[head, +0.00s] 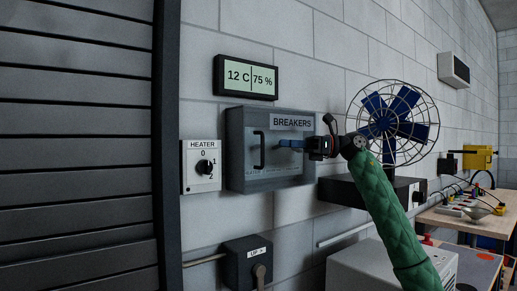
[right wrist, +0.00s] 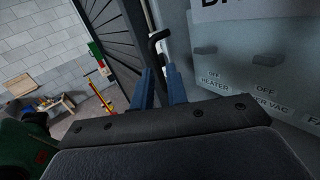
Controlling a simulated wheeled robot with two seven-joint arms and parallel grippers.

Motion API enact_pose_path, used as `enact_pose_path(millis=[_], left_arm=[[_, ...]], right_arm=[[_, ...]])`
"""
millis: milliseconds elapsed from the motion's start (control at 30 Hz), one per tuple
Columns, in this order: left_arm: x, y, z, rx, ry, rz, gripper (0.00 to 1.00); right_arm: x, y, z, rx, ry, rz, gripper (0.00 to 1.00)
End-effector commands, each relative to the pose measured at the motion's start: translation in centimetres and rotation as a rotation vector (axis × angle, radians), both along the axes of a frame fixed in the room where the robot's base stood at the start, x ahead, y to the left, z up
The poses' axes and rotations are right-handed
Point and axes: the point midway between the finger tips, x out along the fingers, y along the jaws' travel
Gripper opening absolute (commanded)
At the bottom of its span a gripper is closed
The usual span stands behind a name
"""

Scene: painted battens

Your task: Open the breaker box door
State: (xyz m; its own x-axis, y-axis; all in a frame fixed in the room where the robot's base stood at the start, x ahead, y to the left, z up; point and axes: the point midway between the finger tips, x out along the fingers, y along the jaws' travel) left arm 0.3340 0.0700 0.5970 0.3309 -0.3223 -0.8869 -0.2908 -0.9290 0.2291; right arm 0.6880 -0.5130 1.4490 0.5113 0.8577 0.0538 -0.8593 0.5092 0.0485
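The breaker box (head: 235,125) is a grey wall box labelled BREAKERS. Its door looks shut, with a black upright bar handle (head: 258,150) on the left side. My right gripper (head: 284,143) is at the door's front, its blue fingers pointing left at the handle, with a small gap in the head view. In the right wrist view the gripper (right wrist: 160,70) is open, and the handle (right wrist: 157,45) shows just beyond and between the fingertips. I cannot tell whether they touch. The box face (right wrist: 235,85) there shows switches marked OFF. My left gripper is not in view.
A heater dial (head: 201,167) is left of the box, a display (head: 246,77) above it, and a lever box (head: 248,263) below. A caged fan (head: 392,122) stands close on the right. A dark slatted shutter (head: 80,150) fills the left.

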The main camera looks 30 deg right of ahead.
Motion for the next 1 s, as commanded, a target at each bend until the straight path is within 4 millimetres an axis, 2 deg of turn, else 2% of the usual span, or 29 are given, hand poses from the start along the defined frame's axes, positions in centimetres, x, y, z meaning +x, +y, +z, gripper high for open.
enact_pose_path(millis=[100,267,700,1000], left_arm=[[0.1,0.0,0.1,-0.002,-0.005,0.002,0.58],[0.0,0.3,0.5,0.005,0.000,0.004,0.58],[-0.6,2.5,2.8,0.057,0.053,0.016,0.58],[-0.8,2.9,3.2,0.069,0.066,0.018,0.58]], right_arm=[[-0.4,0.3,-1.0,-0.056,0.010,0.025,0.15],[0.0,1.1,-0.9,-0.067,-0.005,0.028,0.15],[2.8,6.1,-0.9,-0.065,-0.005,0.028,0.15],[3.4,7.1,-1.0,-0.065,-0.006,0.026,0.15]])
